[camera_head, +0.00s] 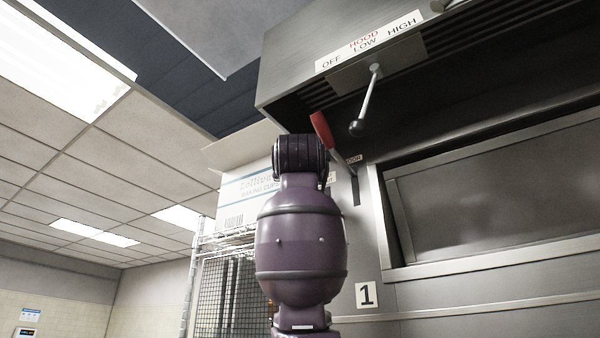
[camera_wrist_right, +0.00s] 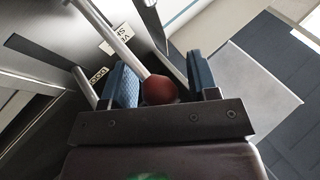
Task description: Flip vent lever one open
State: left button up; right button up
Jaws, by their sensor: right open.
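In the right wrist view, a metal rod ends in a dark red knob (camera_wrist_right: 158,91), probably the vent lever. The knob lies between the two blue-padded fingers of my right gripper (camera_wrist_right: 161,88), which is open. Neither finger visibly clamps it. A white label (camera_wrist_right: 119,38) beside the rod is only partly legible. In the head view a red handle (camera_head: 322,131) shows beside my purple arm; I cannot tell for certain that it is the same lever. My left gripper is not in view.
A hood lever with a black knob (camera_head: 357,128) hangs under the OFF/LOW/HIGH label (camera_head: 368,42), right of my arm. A box (camera_head: 241,196) on a wire rack stands close on the left.

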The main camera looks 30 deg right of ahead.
jog(key=shift+w, duration=0.15)
jog(key=shift+c, duration=0.3)
jog(key=shift+d, duration=0.15)
jog(key=c, duration=0.5)
grip_shut()
